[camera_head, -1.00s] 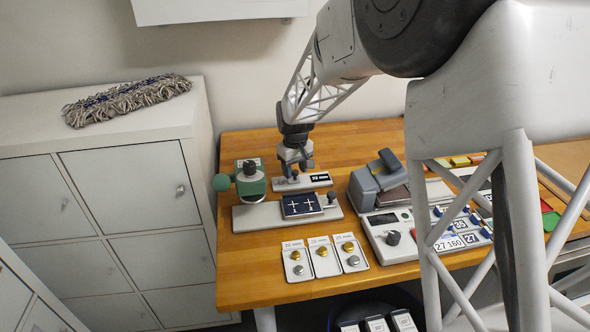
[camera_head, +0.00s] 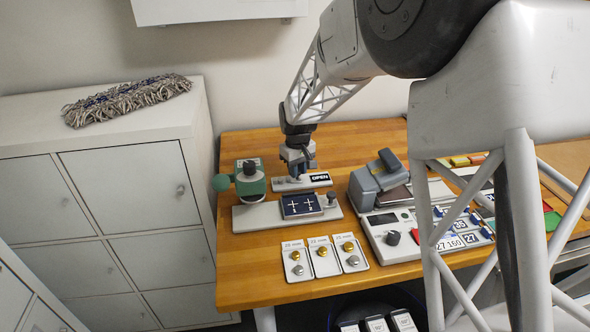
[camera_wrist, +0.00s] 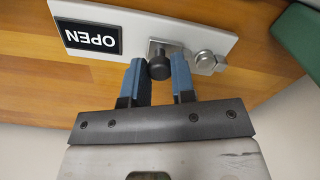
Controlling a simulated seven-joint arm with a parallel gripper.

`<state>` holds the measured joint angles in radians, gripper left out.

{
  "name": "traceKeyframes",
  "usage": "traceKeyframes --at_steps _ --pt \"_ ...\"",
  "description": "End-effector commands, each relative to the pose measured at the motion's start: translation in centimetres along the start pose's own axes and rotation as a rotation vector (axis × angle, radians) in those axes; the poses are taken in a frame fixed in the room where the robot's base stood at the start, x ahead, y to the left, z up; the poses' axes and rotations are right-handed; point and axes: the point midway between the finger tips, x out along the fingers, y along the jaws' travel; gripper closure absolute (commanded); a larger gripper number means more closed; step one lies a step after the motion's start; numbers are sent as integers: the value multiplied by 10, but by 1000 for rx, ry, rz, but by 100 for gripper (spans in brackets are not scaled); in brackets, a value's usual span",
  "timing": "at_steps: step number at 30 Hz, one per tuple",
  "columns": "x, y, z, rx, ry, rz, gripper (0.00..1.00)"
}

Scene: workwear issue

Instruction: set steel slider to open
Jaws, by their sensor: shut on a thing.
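The steel slider plate (camera_head: 282,184) lies at the back of the wooden bench. Its black sign reads OPEN (camera_head: 319,177); the sign also shows upside down in the wrist view (camera_wrist: 90,38). A black slider knob (camera_wrist: 160,68) stands on a steel tab on the plate. My gripper (camera_wrist: 157,76) is shut on the knob, with one blue-grey finger on each side of it. In the head view my gripper (camera_head: 297,174) is above the plate, left of the sign, and hides the knob.
A green device (camera_head: 250,180) stands close on the left. A grey base with a dark marked block (camera_head: 301,205) lies just in front. A grey stamp-like machine (camera_head: 375,182) is on the right. Cards with buttons (camera_head: 325,257) lie at the front edge.

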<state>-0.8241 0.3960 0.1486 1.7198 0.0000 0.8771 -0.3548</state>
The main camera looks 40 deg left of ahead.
Motion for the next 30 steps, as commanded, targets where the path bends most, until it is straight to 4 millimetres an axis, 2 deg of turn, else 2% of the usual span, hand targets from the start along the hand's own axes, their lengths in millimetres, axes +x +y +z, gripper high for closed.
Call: traceKeyframes --at_steps 5,14,15,19,30 --pt "0 16 7 3 0 0 100" --pt "0 19 8 2 0 1 100" --pt "0 20 8 2 0 1 70" --pt "0 19 8 2 0 1 50" --pt "-2 18 7 1 0 0 50"
